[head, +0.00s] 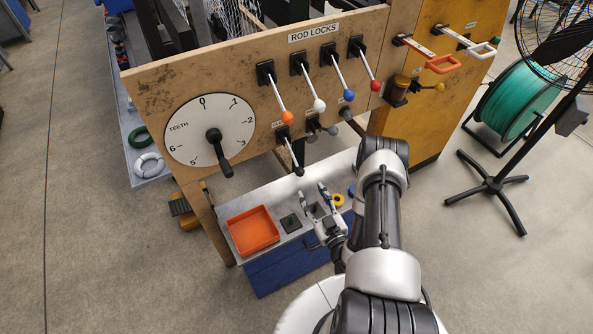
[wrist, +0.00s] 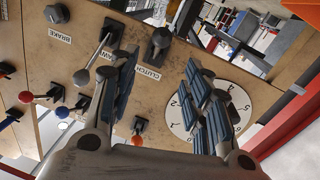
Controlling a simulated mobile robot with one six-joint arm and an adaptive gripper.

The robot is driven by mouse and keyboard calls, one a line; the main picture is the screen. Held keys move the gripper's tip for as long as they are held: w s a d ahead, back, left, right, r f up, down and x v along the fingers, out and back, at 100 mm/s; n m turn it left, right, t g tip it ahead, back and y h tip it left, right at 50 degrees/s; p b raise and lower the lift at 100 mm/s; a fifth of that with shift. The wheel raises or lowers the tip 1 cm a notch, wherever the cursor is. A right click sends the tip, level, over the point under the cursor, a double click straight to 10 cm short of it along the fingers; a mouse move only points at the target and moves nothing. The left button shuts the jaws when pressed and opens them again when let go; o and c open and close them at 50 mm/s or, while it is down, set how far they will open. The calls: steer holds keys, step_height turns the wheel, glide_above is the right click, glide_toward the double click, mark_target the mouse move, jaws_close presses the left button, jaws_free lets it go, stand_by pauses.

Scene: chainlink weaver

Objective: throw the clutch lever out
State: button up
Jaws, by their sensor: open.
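The clutch lever (head: 292,154) is on the wooden panel below the rod locks in the head view. Its rod slants down from a black base to a black knob. In the wrist view, where the panel appears upside down, the clutch lever (wrist: 160,39) shows as a dark rounded end beside the CLUTCH label (wrist: 148,72). My gripper (head: 313,192) is open and empty, below and slightly right of the knob and apart from it. In the wrist view, my gripper's fingers (wrist: 162,72) are spread, with the clutch lever beyond the gap between their tips.
A grey-knobbed lever (head: 318,129) is close on the right. The orange-knobbed rod lock (head: 284,108) is above. The teeth dial (head: 187,143) is to the left. An orange tray (head: 232,236) stands on the bench below. A black fan stand (head: 500,185) stands at the right.

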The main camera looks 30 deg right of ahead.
mark_target(298, 167)
steer(key=w+b, duration=0.2)
steer(key=w, duration=0.2)
steer(key=w+b, duration=0.2)
steer(key=w, duration=0.3)
steer(key=w+d+b, duration=0.1)
steer(key=w+b, duration=0.1)
steer(key=w, duration=0.3)
steer(key=shift+w+d, duration=0.1)
steer(key=shift+c, duration=0.4)
jaws_close()
